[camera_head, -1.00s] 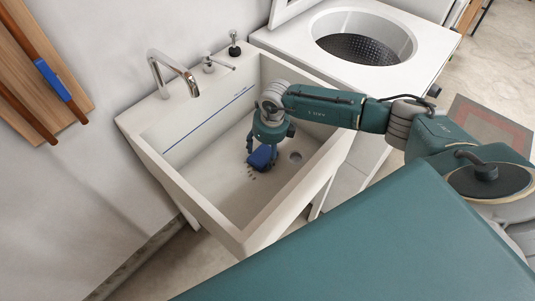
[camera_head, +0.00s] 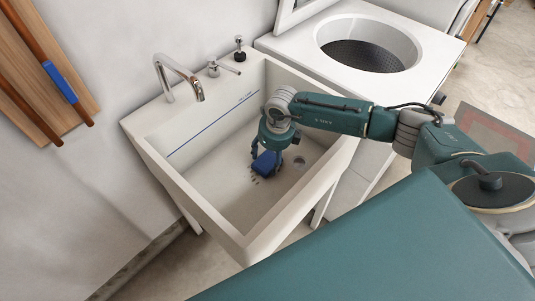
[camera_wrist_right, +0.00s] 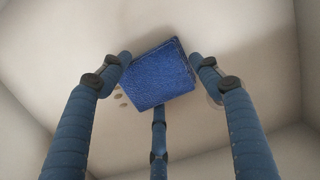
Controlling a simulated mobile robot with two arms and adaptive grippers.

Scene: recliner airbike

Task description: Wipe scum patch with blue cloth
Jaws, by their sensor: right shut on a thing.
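The blue cloth (camera_head: 267,163) is a folded blue block down in the white sink basin. It also shows in the right wrist view (camera_wrist_right: 160,78), between the fingers. My right gripper (camera_head: 268,152) reaches down into the sink and is shut on the blue cloth, which is at or just above the basin floor. Some of these spots (camera_wrist_right: 121,96) show at the cloth's left edge in the wrist view; the cloth may cover others. My left gripper is not in view.
The sink (camera_head: 228,230) has raised walls around my gripper. A drain (camera_head: 299,162) lies right of the cloth. A faucet (camera_head: 180,75) and a soap pump (camera_head: 239,48) stand at the back rim. A washer with a round opening (camera_head: 370,50) stands to the right.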

